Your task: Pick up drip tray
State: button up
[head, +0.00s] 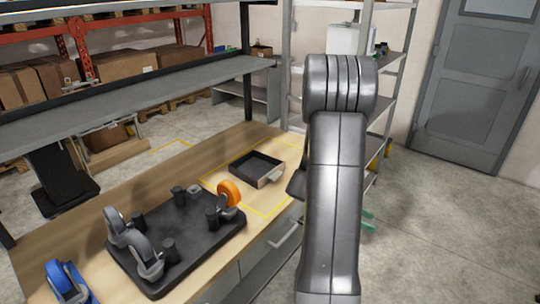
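The drip tray appears to be the small, shallow, open dark tray (254,163) on the wooden bench, inside a yellow outlined area. A light grey handle-like piece sticks out at its front right corner. It looks empty and lies flat. My arm stands upright in front, to the right of the tray, and hides most of my wrist. Two green finger-like tips of my gripper (368,219) show just right of the arm. They are apart with nothing visible between them, away from the tray.
A black base (200,232) with several dark posts and ring-shaped wheels, one orange (229,193), stands left of the tray. A grey shelf (140,95) spans above the bench. Open floor (440,230) lies to the right.

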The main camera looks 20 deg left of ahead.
aim_at(255, 168)
jog(key=i+u, duration=0.25)
jog(key=i, duration=0.15)
jog(key=i+l+u, duration=0.5)
jog(key=i, duration=0.2)
jog(key=j+u, duration=0.1)
jog(key=u, duration=0.85)
